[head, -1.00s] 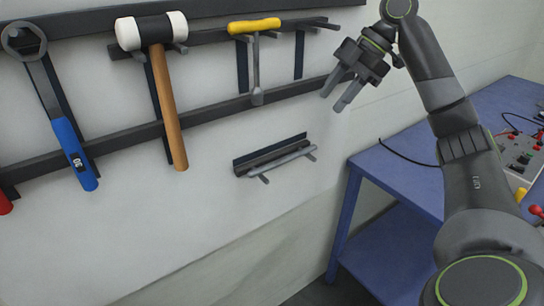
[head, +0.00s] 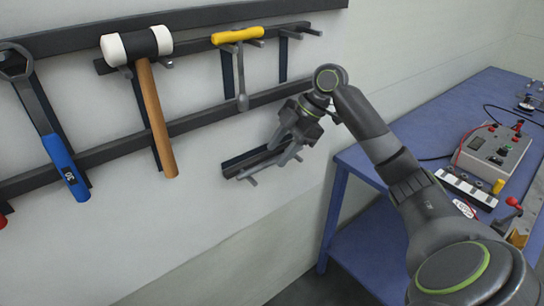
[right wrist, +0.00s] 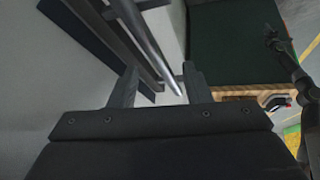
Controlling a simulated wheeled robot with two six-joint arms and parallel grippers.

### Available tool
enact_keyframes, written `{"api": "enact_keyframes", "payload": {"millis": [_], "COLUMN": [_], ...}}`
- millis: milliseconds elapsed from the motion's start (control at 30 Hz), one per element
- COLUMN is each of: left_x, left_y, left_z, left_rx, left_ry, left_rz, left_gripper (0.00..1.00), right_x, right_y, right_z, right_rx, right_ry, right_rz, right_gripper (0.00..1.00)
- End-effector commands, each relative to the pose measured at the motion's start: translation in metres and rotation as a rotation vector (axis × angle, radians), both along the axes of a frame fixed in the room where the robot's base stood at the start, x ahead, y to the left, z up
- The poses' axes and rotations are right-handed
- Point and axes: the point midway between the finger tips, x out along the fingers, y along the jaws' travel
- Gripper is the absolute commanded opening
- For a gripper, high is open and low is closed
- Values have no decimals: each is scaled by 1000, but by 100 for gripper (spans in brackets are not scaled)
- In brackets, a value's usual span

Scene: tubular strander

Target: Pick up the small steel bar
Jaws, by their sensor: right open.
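The small steel bar (head: 258,169) lies across two short pegs of a small dark rack (head: 230,161) on the wall, tilted up to the right in the head view. My right gripper (head: 285,143) is at the bar's right end and hides part of it. In the right wrist view the bar (right wrist: 152,48) runs between the two parted fingers of the right gripper (right wrist: 160,77), its near end close to the right fingertip. The right gripper is open; I cannot tell whether it touches the bar. My left gripper does not show in the head view.
Above hang a yellow-handled tool (head: 238,36), a mallet (head: 155,105) and a blue-handled wrench (head: 60,160) on dark rails. A blue table (head: 360,158) with a grey control box (head: 492,150) stands at right. The wall below the small rack is bare.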

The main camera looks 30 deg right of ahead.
Motion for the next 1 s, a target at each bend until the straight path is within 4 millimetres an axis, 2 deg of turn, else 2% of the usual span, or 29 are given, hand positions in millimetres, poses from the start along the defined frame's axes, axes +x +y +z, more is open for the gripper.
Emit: {"api": "enact_keyframes", "payload": {"millis": [133, 367, 700, 1000], "left_x": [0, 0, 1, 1], "left_y": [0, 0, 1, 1], "left_z": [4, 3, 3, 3], "left_rx": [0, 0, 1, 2], "left_ry": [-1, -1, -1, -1], "left_rz": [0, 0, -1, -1], "left_gripper": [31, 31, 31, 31], "right_x": [2, 3, 3, 3], "right_y": [6, 6, 6, 6], "right_z": [-10, -12, -12, -12], "right_rx": [1, 0, -1, 0], "right_ry": [1, 0, 1, 0], "right_rz": [0, -1, -1, -1], "right_gripper": [44, 44, 1, 0]}}
